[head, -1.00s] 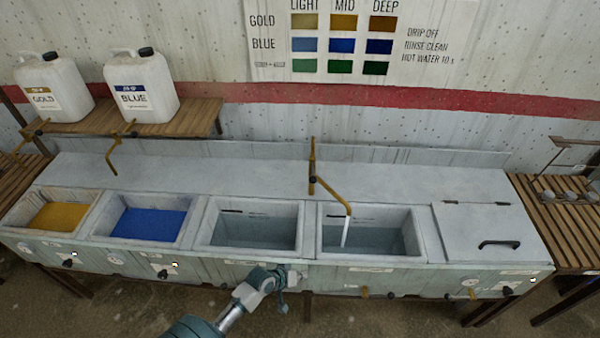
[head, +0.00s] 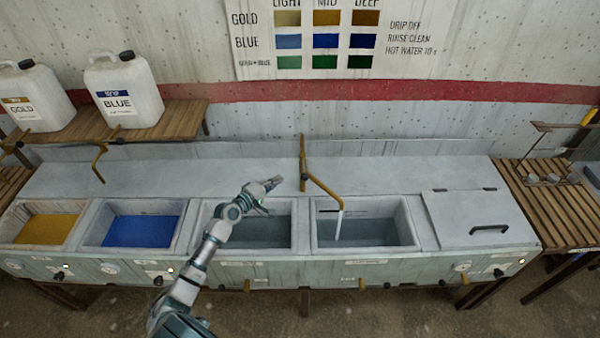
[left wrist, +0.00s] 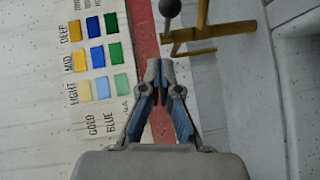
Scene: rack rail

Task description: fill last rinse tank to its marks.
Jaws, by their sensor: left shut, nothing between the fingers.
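Two grey rinse tanks stand side by side in the bench. The left rinse tank (head: 265,238) holds dark, clear water and is partly covered by my left arm. The last rinse tank (head: 385,238) also holds clear water, and a white stream falls into it from the brass swing spout (head: 325,188). A dark mark line shows on its back wall. My left gripper (head: 276,183) is shut and empty, above the back ledge just left of the spout's post. In the left wrist view the shut fingers (left wrist: 160,68) show, with brass pipework (left wrist: 195,38) beyond them. My right gripper is not in view.
Gold (head: 45,230) and blue (head: 140,231) dye tanks lie to the left. A lidded tank (head: 480,218) is on the right. Gold (head: 30,97) and blue (head: 120,90) jugs stand on a shelf. Knobs and taps line the bench front.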

